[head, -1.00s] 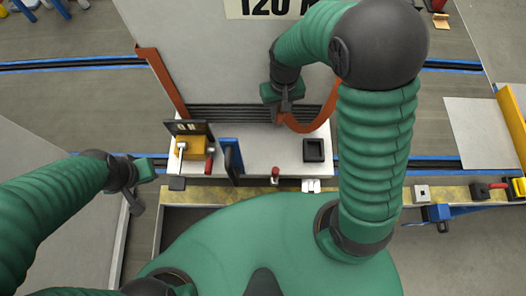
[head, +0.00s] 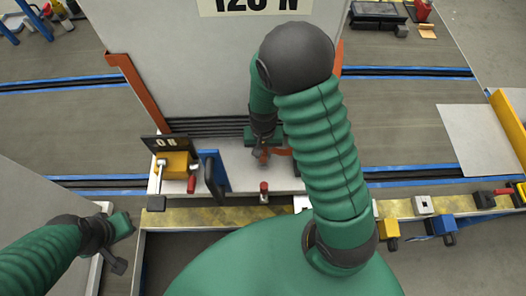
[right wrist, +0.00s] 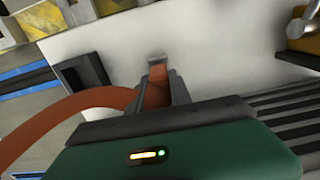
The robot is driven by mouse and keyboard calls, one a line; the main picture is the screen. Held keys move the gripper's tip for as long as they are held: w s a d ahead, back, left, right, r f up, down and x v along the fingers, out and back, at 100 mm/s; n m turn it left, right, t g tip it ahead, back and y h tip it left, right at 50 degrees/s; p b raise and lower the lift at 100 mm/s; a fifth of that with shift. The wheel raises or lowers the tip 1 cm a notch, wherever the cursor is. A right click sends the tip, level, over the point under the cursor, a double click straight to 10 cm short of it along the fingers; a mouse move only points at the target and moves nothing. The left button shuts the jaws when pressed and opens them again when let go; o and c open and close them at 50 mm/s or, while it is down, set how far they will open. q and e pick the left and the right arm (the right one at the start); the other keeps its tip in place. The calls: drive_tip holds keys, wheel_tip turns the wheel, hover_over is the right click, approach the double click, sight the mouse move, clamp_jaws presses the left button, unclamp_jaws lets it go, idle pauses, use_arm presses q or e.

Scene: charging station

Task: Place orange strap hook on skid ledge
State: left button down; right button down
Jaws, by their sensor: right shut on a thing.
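The orange strap (head: 278,152) is held by my right gripper (head: 263,157), which is over the white skid ledge (head: 240,180) in front of the cabinet's dark slats. A small grey hook end (right wrist: 157,57) shows just beyond the fingertips, close over the white ledge surface (right wrist: 215,50). I cannot tell whether the hook touches it. My left gripper (head: 117,245) is at the lower left, away from the ledge; its jaw opening is unclear.
A yellow block (head: 173,164) with a dark panel, a blue upright piece (head: 213,172) and a red-topped post (head: 264,191) stand left of and in front of my right gripper. A second orange strap (head: 140,90) runs along the cabinet's left edge. My right arm hides the ledge's right part.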

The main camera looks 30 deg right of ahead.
drive_tip(key=shift+f, duration=0.1)
drive_tip(key=c, duration=1.2)
unclamp_jaws()
drive_tip(key=shift+a, duration=0.15)
drive_tip(key=shift+o, duration=0.2)
